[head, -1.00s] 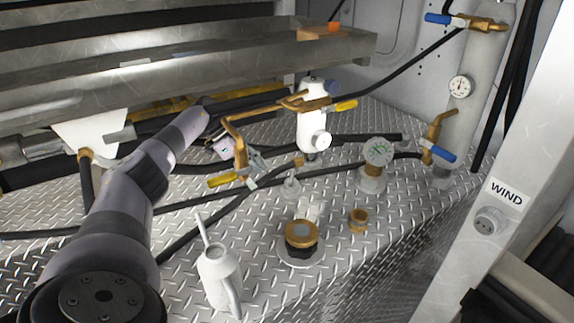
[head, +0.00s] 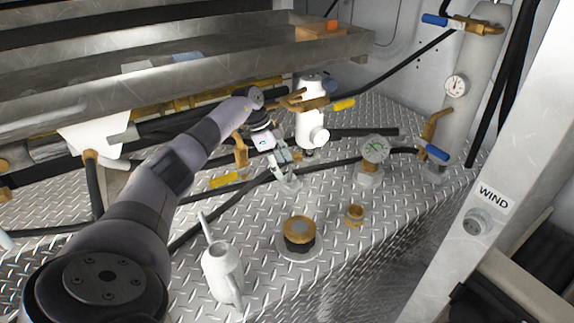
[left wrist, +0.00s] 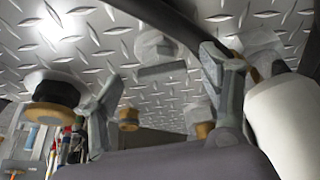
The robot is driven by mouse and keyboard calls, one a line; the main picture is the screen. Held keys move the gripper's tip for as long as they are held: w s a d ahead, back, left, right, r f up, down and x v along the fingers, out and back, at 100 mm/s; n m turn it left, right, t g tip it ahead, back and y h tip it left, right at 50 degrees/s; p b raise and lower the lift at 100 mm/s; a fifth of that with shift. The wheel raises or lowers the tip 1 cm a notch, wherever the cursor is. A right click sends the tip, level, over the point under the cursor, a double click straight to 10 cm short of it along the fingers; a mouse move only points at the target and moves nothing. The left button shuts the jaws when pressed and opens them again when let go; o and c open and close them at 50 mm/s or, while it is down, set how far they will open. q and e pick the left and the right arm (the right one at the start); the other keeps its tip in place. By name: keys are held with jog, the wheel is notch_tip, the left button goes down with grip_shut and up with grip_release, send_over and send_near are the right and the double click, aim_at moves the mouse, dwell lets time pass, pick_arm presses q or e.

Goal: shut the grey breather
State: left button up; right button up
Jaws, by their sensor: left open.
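A small grey fitting, which I take to be the grey breather (head: 289,183), stands on the diamond-plate deck under my left gripper (head: 287,166), partly covered by it. In the left wrist view, the deck is at the top. There, the grey breather (left wrist: 158,55) has a wide base and a flat end. It lies beyond and between the two spread fingers of my left gripper (left wrist: 165,98), which look open and empty. I cannot tell whether a finger touches it, or whether it is open. My right gripper is not in view.
A white filter body (head: 311,125) with brass valves stands close behind. A brass-topped black cap (head: 299,232) and a white oil can (head: 221,270) are in front. A black hose (head: 228,205) runs beside.

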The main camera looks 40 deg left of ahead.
pick_arm(q)
jog(key=shift+w+d, duration=0.4)
jog(key=shift+d, duration=0.15)
jog(key=shift+w+d+f, duration=0.1)
jog(key=shift+d+f, duration=0.05)
jog(key=shift+f, duration=0.45)
jog(key=shift+c, duration=0.4)
jog(key=c, duration=1.1)
